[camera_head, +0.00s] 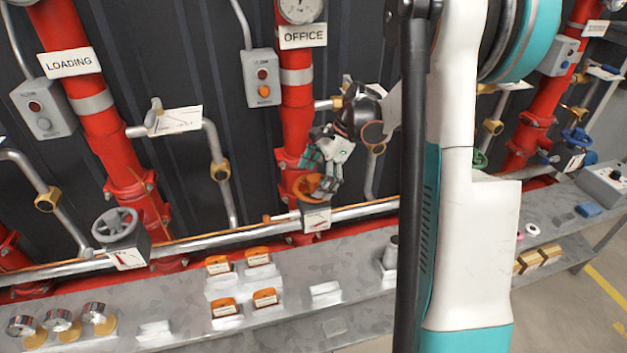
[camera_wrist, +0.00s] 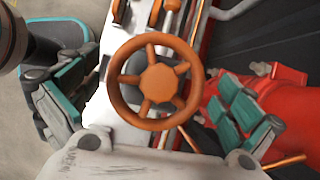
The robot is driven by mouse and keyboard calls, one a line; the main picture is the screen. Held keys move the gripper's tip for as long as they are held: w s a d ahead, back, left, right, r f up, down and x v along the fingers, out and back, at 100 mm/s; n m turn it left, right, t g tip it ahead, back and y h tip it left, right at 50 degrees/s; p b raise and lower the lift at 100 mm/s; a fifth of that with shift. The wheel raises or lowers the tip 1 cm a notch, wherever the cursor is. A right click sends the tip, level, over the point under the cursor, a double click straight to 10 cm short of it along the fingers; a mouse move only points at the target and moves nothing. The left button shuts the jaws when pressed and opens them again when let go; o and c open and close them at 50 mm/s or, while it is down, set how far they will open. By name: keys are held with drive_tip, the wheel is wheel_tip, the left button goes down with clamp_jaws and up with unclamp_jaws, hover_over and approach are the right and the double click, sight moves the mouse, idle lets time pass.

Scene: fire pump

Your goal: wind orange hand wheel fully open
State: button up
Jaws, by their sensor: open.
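The orange hand wheel (camera_head: 312,186) sits low on the red OFFICE pipe in the head view, partly hidden behind my gripper. In the wrist view the whole orange hand wheel (camera_wrist: 155,82) shows, with its spokes and a central hub. My gripper (camera_head: 322,164) is just above the wheel in the head view. In the wrist view my gripper (camera_wrist: 155,110) is open, with one teal-padded finger on each side of the wheel and visible gaps between the fingers and the rim. Nothing is held.
A grey hand wheel (camera_head: 115,224) is on the LOADING pipe at left. A blue hand wheel (camera_head: 575,138) is at right. A grey bench (camera_head: 350,290) runs in front with orange-labelled blocks (camera_head: 224,307) and gauges (camera_head: 58,320). Horizontal silver pipe (camera_head: 230,236) passes below the wheel.

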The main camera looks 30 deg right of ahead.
drive_tip(key=m+t, duration=0.1)
drive_tip(key=m, duration=0.2)
drive_tip(key=shift+t, duration=0.3)
drive_tip(key=m+t+h, duration=0.1)
drive_tip(key=m, duration=0.1)
drive_tip(key=shift+s+m, duration=0.1)
drive_tip(key=shift+m, duration=0.3)
drive_tip(key=m+t+h, duration=0.1)
drive_tip(key=m, duration=0.2)
drive_tip(key=shift+h, duration=0.3)
drive_tip(key=m+t+h, duration=0.1)
drive_tip(key=m, duration=0.2)
drive_tip(key=shift+a+m+h, duration=0.1)
drive_tip(key=shift+m+h, duration=0.2)
drive_tip(key=m+h, duration=0.1)
drive_tip(key=m, duration=0.1)
drive_tip(key=m+h, duration=0.1)
drive_tip(key=m, duration=0.2)
drive_tip(key=shift+h, duration=0.4)
